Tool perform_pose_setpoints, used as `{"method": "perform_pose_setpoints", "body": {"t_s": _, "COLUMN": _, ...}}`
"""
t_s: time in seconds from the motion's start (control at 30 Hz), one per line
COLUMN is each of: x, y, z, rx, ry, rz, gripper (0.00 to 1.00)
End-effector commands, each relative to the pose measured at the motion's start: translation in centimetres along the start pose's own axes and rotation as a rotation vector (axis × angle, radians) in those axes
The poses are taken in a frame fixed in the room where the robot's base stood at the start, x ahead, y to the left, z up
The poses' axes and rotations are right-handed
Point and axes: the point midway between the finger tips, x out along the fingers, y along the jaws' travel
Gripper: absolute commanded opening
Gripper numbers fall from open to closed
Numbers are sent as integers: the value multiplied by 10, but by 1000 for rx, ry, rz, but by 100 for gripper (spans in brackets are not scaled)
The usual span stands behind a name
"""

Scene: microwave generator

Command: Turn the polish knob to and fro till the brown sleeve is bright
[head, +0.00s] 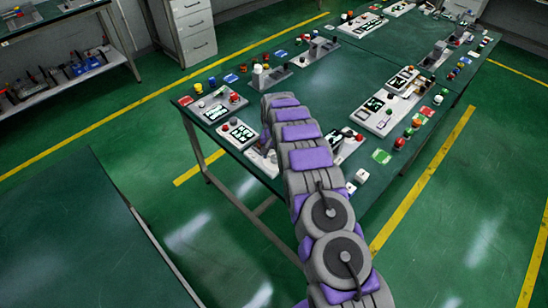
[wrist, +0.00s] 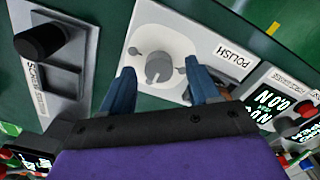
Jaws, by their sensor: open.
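The polish knob (wrist: 158,67) is a round grey knob on a pale plate (wrist: 165,25) with a POLISH label (wrist: 234,55), seen in the wrist view. My gripper (wrist: 160,68) is open, with one blue finger on each side of the knob. I cannot tell whether the fingertips touch it. A small brownish piece (wrist: 223,91) shows partly behind the right finger; it may be the brown sleeve, but its finish is not clear. In the head view my arm hides the knob and my gripper.
A black knob (wrist: 42,41) on a grey plate stands left of the polish plate. A lit display unit (wrist: 272,108) stands to the right. In the head view, the green table (head: 340,85) has panels and coloured buttons along its edges, and its middle is clear.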

Motion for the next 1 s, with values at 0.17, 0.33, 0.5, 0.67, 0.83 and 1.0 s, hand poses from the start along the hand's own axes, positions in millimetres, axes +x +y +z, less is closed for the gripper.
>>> {"method": "perform_pose_setpoints", "body": {"t_s": 0.17, "x": 16, "y": 0, "z": 0, "rx": 0, "ry": -1, "rz": 0, "gripper": 61}}
{"method": "perform_pose_setpoints", "body": {"t_s": 0.33, "x": 16, "y": 0, "z": 0, "rx": 0, "ry": 0, "rz": 0, "gripper": 61}}
{"method": "perform_pose_setpoints", "body": {"t_s": 0.5, "x": 16, "y": 0, "z": 0, "rx": 0, "ry": 0, "rz": 0, "gripper": 52}}
{"method": "perform_pose_setpoints", "body": {"t_s": 0.67, "x": 16, "y": 0, "z": 0, "rx": 0, "ry": 0, "rz": 0, "gripper": 37}}
{"method": "perform_pose_setpoints", "body": {"t_s": 0.83, "x": 16, "y": 0, "z": 0, "rx": 0, "ry": 0, "rz": 0, "gripper": 21}}
{"method": "perform_pose_setpoints", "body": {"t_s": 1.0, "x": 16, "y": 0, "z": 0, "rx": 0, "ry": 0, "rz": 0, "gripper": 5}}
